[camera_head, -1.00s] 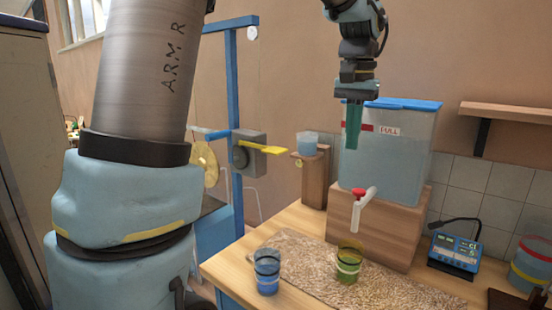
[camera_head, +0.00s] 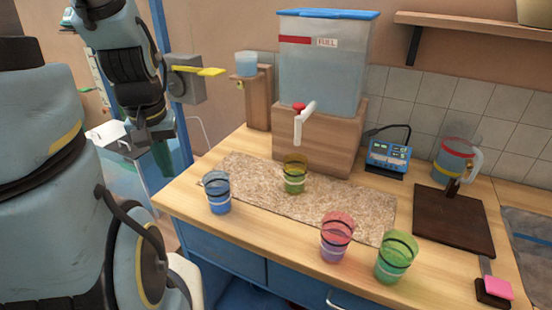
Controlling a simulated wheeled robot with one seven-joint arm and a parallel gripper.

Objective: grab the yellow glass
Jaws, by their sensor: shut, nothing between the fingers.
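The yellow glass (camera_head: 294,174) stands upright on the speckled mat (camera_head: 345,203), in front of the water dispenser's tap. It is see-through, yellow-olive, with pale and dark bands. My gripper (camera_head: 163,156) is at the left, off the counter's left edge, pointing down. It is shut and empty, well apart from the yellow glass. A blue glass (camera_head: 218,192) stands between my gripper and the yellow glass, at the mat's left end.
A red glass (camera_head: 336,237) and a green glass (camera_head: 395,257) stand near the counter's front edge. The water dispenser (camera_head: 325,70) with its white tap (camera_head: 304,120) rises behind the yellow glass. A blue meter (camera_head: 388,156), a jug (camera_head: 454,160) and a dark board (camera_head: 450,222) are at right.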

